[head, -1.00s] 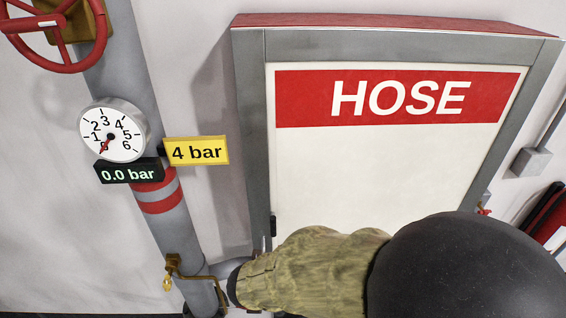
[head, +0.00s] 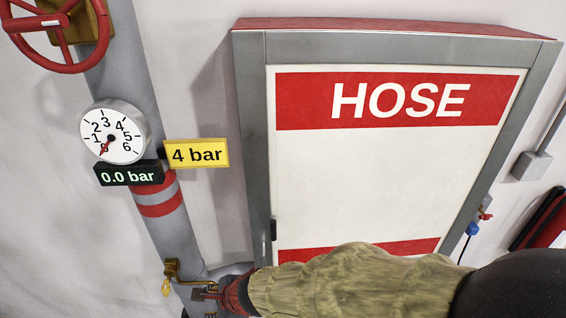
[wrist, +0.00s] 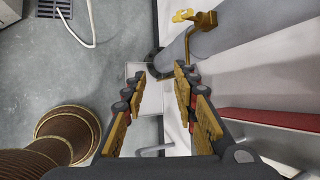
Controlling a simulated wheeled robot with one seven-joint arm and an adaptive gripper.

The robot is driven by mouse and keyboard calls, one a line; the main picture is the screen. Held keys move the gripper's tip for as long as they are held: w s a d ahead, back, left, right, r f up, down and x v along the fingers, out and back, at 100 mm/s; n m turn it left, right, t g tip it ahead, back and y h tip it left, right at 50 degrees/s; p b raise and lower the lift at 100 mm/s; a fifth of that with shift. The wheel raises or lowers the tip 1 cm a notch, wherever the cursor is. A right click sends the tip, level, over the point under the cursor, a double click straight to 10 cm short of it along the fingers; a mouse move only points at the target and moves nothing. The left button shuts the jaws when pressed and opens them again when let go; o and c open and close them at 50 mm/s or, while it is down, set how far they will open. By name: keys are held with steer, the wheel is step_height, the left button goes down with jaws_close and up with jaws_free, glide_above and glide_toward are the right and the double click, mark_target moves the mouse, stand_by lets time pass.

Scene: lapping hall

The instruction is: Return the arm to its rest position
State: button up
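My gripper (head: 222,296) is low in the head view, in front of the foot of the grey pipe and close to a small brass tap (head: 170,272). Its fingers are hard to make out there. In the wrist view my gripper (wrist: 160,74) has its two padded fingers apart, with nothing between them. My arm, in a tan sleeve, crosses the lower right of the head view and hides the bottom of the hose cabinet (head: 375,185).
The grey pipe (head: 130,65) carries a red handwheel (head: 58,45), a gauge (head: 114,132), a 0.0 bar display (head: 128,174) and a yellow 4 bar tag (head: 196,153). A brown ribbed object (wrist: 62,135) stands at left in the wrist view. Grey floor (wrist: 60,75) shows beyond it.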

steer(key=s+d+f+n+g+b, duration=0.2)
steer(key=s+d+n+b, duration=0.5)
steer(key=d+n+b, duration=0.5)
steer(key=d+f+n+t+h+b, duration=0.2)
steer(key=d+b, duration=0.5)
steer(key=d, duration=0.5)
steer(key=s+d+f+n+t+h+b, duration=0.1)
steer(key=d+f+h+b, duration=0.3)
steer(key=d, duration=0.9)
step_height(320, 180, down, 2)
steer(key=n+b, duration=0.1)
steer(key=b, duration=0.3)
steer(key=shift+s+f+t, duration=0.2)
steer(key=shift+s+t, duration=0.1)
steer(key=shift+t, duration=0.1)
steer(key=shift+o, duration=0.3)
